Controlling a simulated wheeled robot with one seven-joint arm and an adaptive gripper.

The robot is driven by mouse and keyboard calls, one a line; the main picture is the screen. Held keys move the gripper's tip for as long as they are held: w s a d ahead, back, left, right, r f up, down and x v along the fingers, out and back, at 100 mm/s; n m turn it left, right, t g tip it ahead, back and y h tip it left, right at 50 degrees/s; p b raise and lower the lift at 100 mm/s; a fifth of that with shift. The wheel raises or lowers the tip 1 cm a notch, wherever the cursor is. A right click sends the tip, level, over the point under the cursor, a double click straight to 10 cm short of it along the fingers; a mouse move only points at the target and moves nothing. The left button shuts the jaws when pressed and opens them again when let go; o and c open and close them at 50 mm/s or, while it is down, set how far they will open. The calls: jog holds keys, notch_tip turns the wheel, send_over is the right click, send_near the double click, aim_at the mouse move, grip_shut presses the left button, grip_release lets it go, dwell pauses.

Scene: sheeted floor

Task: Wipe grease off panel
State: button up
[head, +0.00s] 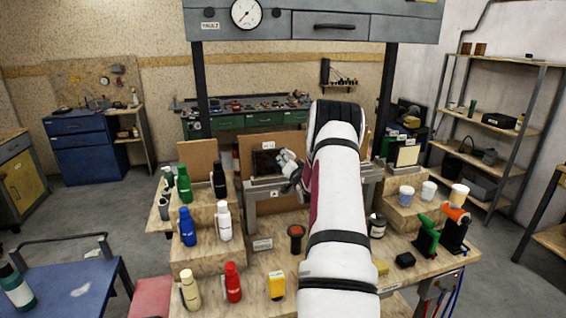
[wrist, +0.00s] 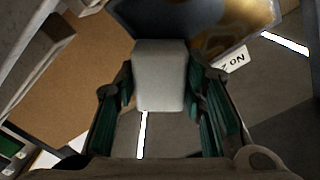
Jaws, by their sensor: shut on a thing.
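My gripper (wrist: 160,95) is shut on a pale grey-white block (wrist: 159,75), held between green-lined fingers in the wrist view. The block's far end overlaps the edge of a dark panel (wrist: 150,18) in the picture; I cannot tell whether they touch. A yellow-brown greasy smear (wrist: 228,15) covers the panel's right part. In the head view, the dark panel (head: 264,164) stands upright at the back of the bench under a small white label. My gripper (head: 288,165) is in front of its right side, partly hidden by my white arm.
The wooden bench (head: 330,262) carries several bottles at left, including a red bottle (head: 233,283) and a white bottle (head: 224,222). Cups, a green tool (head: 427,232) and an orange-black tool (head: 455,225) stand at right. A gauge cabinet (head: 335,24) hangs above.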

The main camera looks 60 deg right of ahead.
jog(key=v, duration=0.6)
dwell(0.6)
jog(key=v, duration=0.3)
dwell(0.4)
jog(key=shift+w+a, duration=0.1)
